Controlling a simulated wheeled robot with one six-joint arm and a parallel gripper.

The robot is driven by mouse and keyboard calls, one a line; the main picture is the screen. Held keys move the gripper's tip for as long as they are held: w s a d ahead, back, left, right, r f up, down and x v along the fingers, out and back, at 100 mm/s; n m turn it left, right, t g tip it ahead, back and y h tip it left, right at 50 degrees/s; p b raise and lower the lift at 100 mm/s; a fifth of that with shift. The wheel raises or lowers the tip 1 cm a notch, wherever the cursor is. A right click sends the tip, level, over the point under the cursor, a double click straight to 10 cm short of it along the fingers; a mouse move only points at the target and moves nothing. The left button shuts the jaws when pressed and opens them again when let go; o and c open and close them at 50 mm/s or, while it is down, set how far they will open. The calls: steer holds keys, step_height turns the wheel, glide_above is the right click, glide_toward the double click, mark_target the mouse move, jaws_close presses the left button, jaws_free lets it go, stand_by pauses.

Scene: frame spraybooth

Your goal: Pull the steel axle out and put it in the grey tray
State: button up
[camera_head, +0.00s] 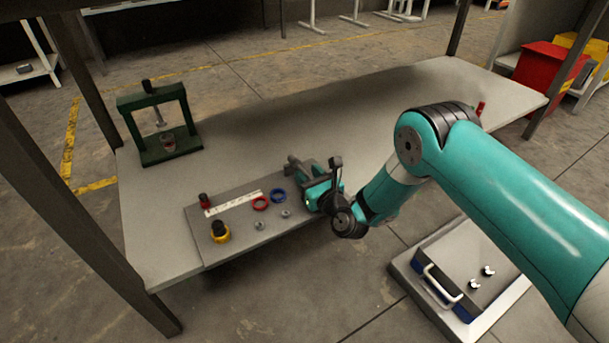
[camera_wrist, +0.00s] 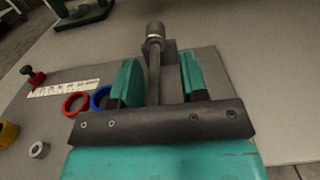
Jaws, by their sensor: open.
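The steel axle (camera_wrist: 154,70) shows in the wrist view as a grey rod with a thicker knurled head, beside a dark block (camera_wrist: 169,47). My gripper (camera_wrist: 160,76) is open, with one teal finger on each side of the rod and visible gaps between. In the head view my gripper (camera_head: 312,180) is over the right part of a flat grey board (camera_head: 232,207); the axle there is hard to tell from the gripper. I cannot make out a clear walled grey tray; the arm hides part of the table.
A green press (camera_head: 160,125) stands at the back left.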

steer(key=shift+s+a, duration=0.1)
steer(key=shift+a, duration=0.15)
jaws_close()
steer(key=c, duration=0.6)
jaws_free()
jaws_close()
steer(key=shift+s+d+f, duration=0.1)
steer(key=shift+s+d, duration=0.15)
steer(key=shift+s, duration=0.15)
